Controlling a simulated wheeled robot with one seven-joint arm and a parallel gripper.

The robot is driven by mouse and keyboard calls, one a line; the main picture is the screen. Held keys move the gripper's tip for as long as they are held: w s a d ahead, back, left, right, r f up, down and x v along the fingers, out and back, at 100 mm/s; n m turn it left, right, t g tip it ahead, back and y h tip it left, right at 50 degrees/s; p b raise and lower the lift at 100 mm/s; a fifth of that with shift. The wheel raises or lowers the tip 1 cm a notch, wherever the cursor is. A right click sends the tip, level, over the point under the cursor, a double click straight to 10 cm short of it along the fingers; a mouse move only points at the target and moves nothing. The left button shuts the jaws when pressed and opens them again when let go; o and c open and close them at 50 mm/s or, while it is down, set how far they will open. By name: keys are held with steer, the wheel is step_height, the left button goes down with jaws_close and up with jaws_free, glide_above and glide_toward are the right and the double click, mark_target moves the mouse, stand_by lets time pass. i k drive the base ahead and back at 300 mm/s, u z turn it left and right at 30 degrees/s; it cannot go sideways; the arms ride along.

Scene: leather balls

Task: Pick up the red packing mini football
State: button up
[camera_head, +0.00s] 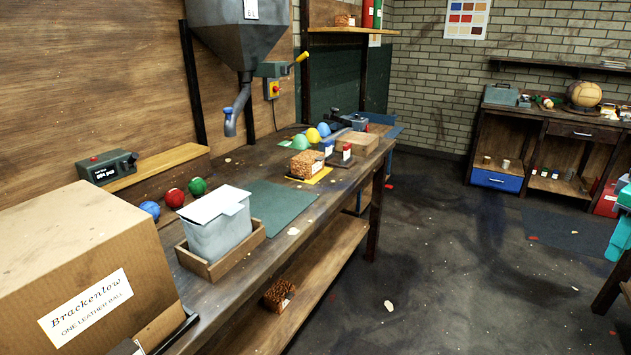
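A small red ball (174,198), which looks like the red mini football, rests on the long wooden workbench (290,232) at the left. It sits between a blue ball (150,210) on its left and a green ball (197,186) on its right. My gripper is not in view.
A large cardboard box (75,270) stands in the left foreground, with a grey bag (217,235) in a wooden tray (248,248) beside the balls. A hopper (230,45) with a spout hangs over the bench. A teal object (618,238) shows at the right edge. Open floor lies right.

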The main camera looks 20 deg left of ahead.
mark_target(175, 199)
steer(key=i, duration=2.25)
steer(key=u, duration=3.1)
steer(key=i, duration=0.55)
steer(key=u, duration=0.05)
